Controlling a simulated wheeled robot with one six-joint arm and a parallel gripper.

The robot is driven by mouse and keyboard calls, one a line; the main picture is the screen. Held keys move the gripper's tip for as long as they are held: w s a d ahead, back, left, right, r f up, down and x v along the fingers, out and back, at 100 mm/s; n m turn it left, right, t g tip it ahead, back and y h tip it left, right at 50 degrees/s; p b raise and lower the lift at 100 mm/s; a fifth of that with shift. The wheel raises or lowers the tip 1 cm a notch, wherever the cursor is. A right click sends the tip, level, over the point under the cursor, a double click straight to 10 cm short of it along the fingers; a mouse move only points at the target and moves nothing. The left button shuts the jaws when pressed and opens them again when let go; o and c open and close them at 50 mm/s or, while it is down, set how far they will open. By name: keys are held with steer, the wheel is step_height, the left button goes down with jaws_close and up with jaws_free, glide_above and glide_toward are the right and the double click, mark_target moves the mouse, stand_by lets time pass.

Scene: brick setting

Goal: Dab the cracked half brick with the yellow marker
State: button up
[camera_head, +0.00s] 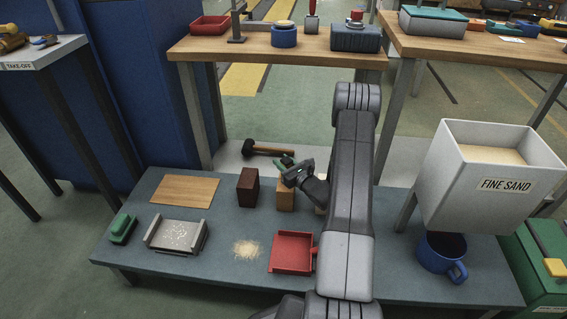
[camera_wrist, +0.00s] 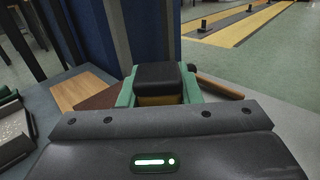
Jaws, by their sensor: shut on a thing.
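My gripper (camera_head: 290,166) is above the tan brick (camera_head: 286,198) on the low grey bench. Its green fingers (camera_wrist: 158,90) show in the wrist view, shut on a black-topped thing with yellow below, which looks like the yellow marker (camera_wrist: 158,75). In the head view the marker is hard to make out at the gripper. A dark brown brick (camera_head: 247,188) stands just left of the tan one. A paler block (camera_head: 320,210) shows partly behind my arm. I cannot see a crack on any brick or tell whether the marker touches one.
A wooden board (camera_head: 185,190), a grey tray (camera_head: 176,236), a green-handled tool (camera_head: 121,228), a sand heap (camera_head: 247,249) and a red pan (camera_head: 292,252) lie on the bench. A mallet (camera_head: 265,149) lies behind. A fine sand bin (camera_head: 482,190) and blue mug (camera_head: 442,255) are right.

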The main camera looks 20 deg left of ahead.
steer(key=shift+f+b, duration=0.55)
steer(key=shift+b, duration=0.15)
stand_by(1.9)
steer(key=shift+r+p, duration=1.55)
steer(key=shift+r, duration=2)
